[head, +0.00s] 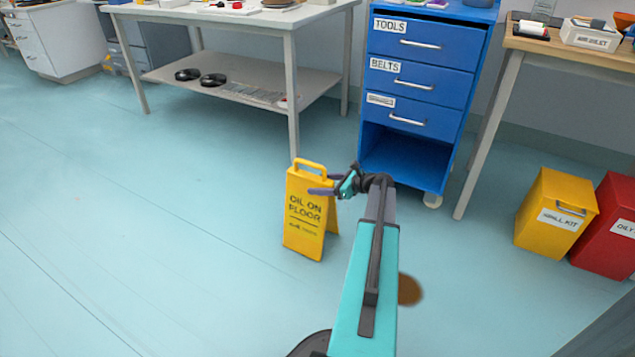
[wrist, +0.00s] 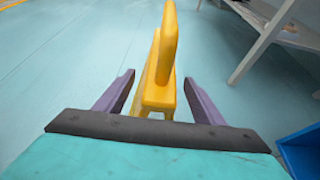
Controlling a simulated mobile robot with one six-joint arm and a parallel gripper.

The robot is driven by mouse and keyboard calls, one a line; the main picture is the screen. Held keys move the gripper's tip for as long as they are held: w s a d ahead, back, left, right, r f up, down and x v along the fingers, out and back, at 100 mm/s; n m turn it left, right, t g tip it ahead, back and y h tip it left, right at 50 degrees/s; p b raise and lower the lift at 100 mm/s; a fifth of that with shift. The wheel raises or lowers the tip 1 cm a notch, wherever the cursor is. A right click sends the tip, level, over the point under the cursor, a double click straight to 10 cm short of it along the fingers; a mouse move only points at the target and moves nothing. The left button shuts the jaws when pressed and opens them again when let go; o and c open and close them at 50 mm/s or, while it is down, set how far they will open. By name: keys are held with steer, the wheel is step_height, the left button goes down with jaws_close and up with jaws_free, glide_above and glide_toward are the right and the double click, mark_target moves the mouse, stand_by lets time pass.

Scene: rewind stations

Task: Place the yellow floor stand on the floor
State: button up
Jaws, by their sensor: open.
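The yellow floor stand (head: 304,218), lettered "OIL ON FLOOR", stands upright on the blue-green floor with its two panels spread apart. It has a loop handle at the top. My gripper (head: 322,191) is at the stand's upper right side, just below the handle. In the wrist view the yellow stand (wrist: 158,80) rises between the two purple fingers of my gripper (wrist: 158,90). The fingers are apart, with a gap on each side of the stand.
A brown spill (head: 410,290) lies on the floor right of my arm. A blue drawer cabinet (head: 415,95) and a grey workbench (head: 293,90) stand behind. A yellow spill kit bin (head: 545,225) and a red bin (head: 610,245) are at right. Floor at left is clear.

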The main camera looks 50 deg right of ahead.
mark_target(333, 185)
steer(key=p+v, duration=0.2)
steer(key=v, duration=0.7)
steer(key=shift+p, duration=0.3)
steer(key=shift+s+f, duration=0.1)
